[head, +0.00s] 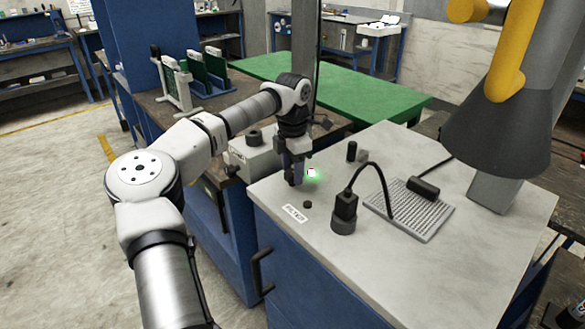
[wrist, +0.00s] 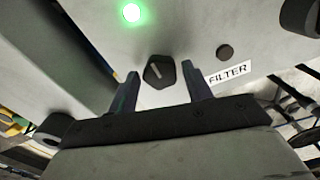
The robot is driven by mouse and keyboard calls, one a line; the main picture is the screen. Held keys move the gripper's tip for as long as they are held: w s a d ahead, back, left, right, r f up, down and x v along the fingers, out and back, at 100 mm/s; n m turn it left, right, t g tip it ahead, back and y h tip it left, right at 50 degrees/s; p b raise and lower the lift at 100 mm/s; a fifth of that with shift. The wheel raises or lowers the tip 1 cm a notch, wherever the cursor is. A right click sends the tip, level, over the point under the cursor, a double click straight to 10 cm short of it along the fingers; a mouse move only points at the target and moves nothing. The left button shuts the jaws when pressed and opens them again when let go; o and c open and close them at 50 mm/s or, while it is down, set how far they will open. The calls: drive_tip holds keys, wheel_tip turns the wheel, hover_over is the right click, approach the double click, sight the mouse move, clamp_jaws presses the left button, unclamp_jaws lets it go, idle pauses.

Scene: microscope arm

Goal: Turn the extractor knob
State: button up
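The extractor knob (wrist: 158,72) is a small black knob with a pale pointer mark, on the grey cabinet top (head: 400,270). In the wrist view it lies between the two fingertips of my gripper (wrist: 160,69), with a visible gap on each side. The fingers are apart and hold nothing. In the head view my gripper (head: 293,180) points down over the cabinet's near left corner, and the knob is hidden there. A lit green lamp (head: 311,172) is beside the gripper; it also shows in the wrist view (wrist: 131,12). The dark extractor hood (head: 505,125) hangs at right.
A round dark button (head: 307,204) sits beside the FILTER label (head: 295,213). A black plug-like device with a cable (head: 345,208) and a ribbed grey mat (head: 430,215) are to the right. A short black post (head: 351,151) stands behind. A grey box (head: 255,155) is left of the gripper.

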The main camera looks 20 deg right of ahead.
sight(292, 172)
drive_tip(key=shift+o, duration=0.8)
wheel_tip(292, 172, up, 14)
drive_tip(key=b, duration=0.2)
drive_tip(key=shift+f, duration=0.1)
